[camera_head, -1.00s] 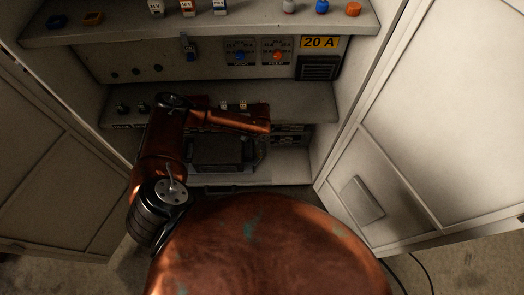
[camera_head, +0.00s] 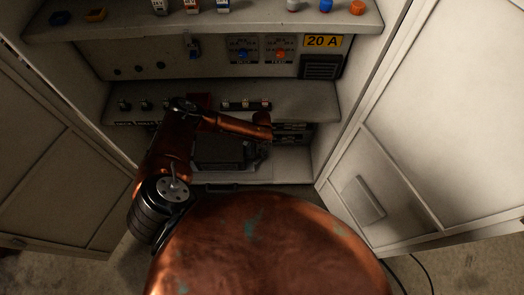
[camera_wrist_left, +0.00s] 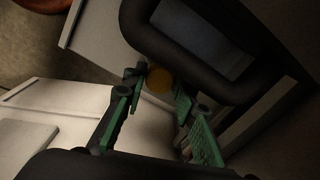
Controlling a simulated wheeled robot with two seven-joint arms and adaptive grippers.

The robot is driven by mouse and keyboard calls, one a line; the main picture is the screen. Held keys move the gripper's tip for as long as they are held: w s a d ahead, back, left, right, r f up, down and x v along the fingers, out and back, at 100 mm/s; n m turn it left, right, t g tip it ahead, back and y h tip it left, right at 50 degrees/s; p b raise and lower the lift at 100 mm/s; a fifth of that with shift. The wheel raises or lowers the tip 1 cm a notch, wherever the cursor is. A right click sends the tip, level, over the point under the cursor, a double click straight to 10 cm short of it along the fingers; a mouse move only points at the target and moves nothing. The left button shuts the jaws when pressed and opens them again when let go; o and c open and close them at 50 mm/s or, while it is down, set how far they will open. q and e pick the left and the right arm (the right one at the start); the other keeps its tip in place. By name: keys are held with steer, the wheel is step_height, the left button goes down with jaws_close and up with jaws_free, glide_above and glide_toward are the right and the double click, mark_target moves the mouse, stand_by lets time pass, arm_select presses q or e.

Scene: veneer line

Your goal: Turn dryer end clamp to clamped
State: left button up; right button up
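My left arm reaches into the open cabinet in the head view, its far end (camera_head: 263,130) over the lower compartment below a shelf of small switches. The fingers hardly show there. In the wrist view my left gripper (camera_wrist_left: 160,112) has two green-lined fingers standing apart. A round orange-yellow thing (camera_wrist_left: 160,80) shows between or just beyond them; I cannot tell whether they touch it. A thick dark curved bar (camera_wrist_left: 185,50) passes close beyond the fingers. I cannot make out for sure which part is the dryer end clamp. My right gripper is out of view.
Small switches (camera_head: 245,104) line the lower shelf (camera_head: 290,105). A dark box (camera_head: 225,150) lies below, partly behind my arm. Blue (camera_head: 243,55) and orange (camera_head: 281,55) knobs sit on the back panel near a yellow "20 A" label (camera_head: 322,41). Open doors flank both sides (camera_head: 440,120).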

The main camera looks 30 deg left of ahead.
arm_select(q)
steer(key=c, duration=0.3)
jaws_close()
steer(key=shift+m, duration=0.3)
steer(key=m, duration=0.8)
steer(key=shift+m+b, duration=0.35)
steer(key=shift+m, duration=0.55)
steer(key=shift+a, duration=0.1)
